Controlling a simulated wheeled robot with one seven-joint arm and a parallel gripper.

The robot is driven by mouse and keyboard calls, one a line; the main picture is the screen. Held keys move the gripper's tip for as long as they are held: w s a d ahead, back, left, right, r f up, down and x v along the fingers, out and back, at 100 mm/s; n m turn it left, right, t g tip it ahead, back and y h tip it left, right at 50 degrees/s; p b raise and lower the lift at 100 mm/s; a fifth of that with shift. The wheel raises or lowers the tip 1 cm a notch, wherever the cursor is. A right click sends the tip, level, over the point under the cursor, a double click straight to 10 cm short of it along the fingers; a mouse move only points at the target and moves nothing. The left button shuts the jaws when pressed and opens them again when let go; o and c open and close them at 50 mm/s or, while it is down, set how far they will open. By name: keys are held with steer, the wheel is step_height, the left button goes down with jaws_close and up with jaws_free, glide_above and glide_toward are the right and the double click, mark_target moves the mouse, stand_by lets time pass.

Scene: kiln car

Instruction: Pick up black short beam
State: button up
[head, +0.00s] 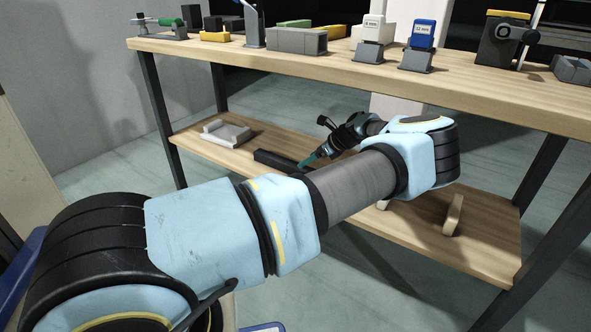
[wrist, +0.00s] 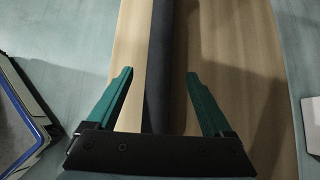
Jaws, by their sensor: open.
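The black short beam (head: 275,160) lies on the lower shelf of the workbench, left of middle in the head view. In the wrist view the beam (wrist: 158,65) runs lengthwise up the picture, between the two green fingers. My gripper (head: 306,163) reaches in at the right end of the beam. In the wrist view my gripper (wrist: 158,75) is open, with a finger on each side of the beam and a gap on both sides. The near end of the beam is hidden by the gripper's palm. I cannot tell how far the fingertips are above the shelf.
The wooden lower shelf (head: 190,141) also holds a pale grey block (head: 226,133) at left and a light wooden piece (head: 453,214) at right. The bench top (head: 330,65) above carries blocks, labelled stands and tools. A dark leg (head: 163,120) stands at the shelf's left.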

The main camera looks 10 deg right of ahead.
steer(key=b+x, duration=0.1)
steer(key=x, duration=0.7)
steer(key=shift+r+b, duration=0.1)
steer(key=shift+b, duration=0.25)
jaws_close()
steer(key=shift+w+r, duration=0.1)
steer(key=shift+r, duration=0.05)
stand_by(0.9)
